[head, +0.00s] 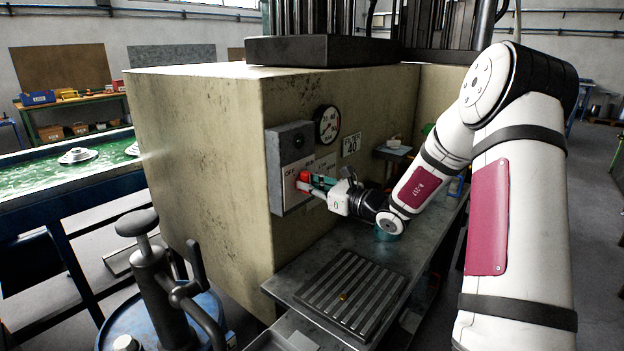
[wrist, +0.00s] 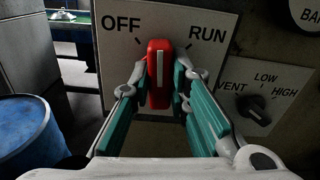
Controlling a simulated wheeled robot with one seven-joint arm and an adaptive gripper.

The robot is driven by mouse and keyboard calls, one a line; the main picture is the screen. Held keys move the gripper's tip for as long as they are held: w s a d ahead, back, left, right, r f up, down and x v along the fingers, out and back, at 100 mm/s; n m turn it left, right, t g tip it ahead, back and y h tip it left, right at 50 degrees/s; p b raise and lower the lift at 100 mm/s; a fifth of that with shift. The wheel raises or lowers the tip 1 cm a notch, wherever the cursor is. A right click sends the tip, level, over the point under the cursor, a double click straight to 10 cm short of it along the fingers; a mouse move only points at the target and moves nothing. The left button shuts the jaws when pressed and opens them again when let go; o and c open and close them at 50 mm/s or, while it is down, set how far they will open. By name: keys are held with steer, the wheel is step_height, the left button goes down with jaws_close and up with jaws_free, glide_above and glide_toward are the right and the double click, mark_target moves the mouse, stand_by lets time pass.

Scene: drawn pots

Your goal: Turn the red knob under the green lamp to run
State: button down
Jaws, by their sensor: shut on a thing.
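The red knob (wrist: 159,75) fills the middle of the wrist view, on a pale plate (wrist: 190,22) marked OFF at left and RUN at right. Its white pointer line stands about upright, between the two marks. My gripper (wrist: 160,82) is shut on the knob, one teal-padded finger on each side. In the head view the red knob (head: 304,177) shows on the front of a grey switch box (head: 277,172), with my gripper (head: 311,182) reaching it from the right. A dark green lamp (head: 298,141) sits above the knob on that box, and does not look brightly lit.
A black selector knob (wrist: 254,107) marked VENT, LOW and HIGH is to the right. A round gauge (head: 327,124) is on the machine wall beside the box. A metal bench with a slotted tray (head: 350,262) lies below. A blue drum (head: 205,318) stands at front left.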

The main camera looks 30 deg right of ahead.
steer(key=shift+d+m+p, duration=0.15)
steer(key=shift+m+p, duration=2.4)
steer(key=shift+m, duration=1.95)
steer(key=shift+f, duration=0.1)
steer(key=c, duration=1.5)
jaws_free()
steer(key=v, duration=1.2)
